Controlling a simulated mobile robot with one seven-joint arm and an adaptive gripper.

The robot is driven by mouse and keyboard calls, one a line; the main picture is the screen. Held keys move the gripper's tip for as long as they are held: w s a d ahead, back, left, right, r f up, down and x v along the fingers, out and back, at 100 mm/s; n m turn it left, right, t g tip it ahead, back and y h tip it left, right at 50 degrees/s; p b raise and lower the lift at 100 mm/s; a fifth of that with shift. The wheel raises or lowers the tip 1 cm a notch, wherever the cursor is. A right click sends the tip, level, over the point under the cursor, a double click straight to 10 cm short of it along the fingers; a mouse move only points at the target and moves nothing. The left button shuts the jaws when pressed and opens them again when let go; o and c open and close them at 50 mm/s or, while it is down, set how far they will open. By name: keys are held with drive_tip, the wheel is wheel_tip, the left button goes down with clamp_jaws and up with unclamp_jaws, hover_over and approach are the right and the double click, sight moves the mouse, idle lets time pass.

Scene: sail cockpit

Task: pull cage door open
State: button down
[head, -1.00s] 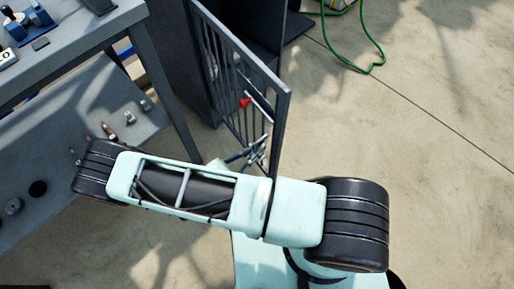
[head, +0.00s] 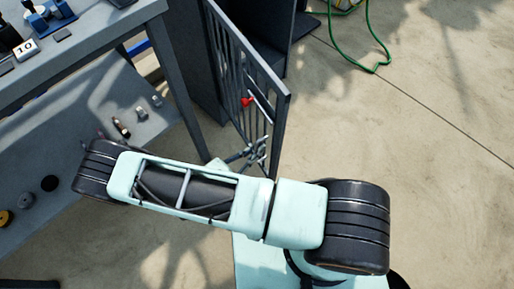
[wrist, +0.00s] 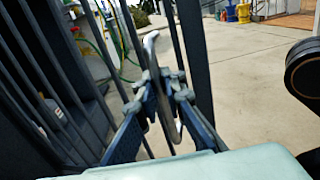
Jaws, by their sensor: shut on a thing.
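The barred cage door (head: 249,77) stands swung out from the dark cage (head: 188,60) in the head view. A red piece (head: 247,101) sits on its bars near the handle. My gripper (head: 258,150) is at the door's free-edge side, partly hidden behind my arm. In the wrist view, my gripper (wrist: 163,95) is shut on the pale upright door handle (wrist: 151,48), with the cage door's bars (wrist: 50,75) close behind and to the left.
A grey workbench (head: 92,42) with a lower shelf (head: 70,150) holding small parts stands left of the cage. A green hose (head: 388,50) lies on the floor at the upper right. The concrete floor (head: 430,150) right of the door is clear.

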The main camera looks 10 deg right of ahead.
drive_tip(key=c, duration=2.1)
unclamp_jaws()
drive_tip(key=v, duration=1.2)
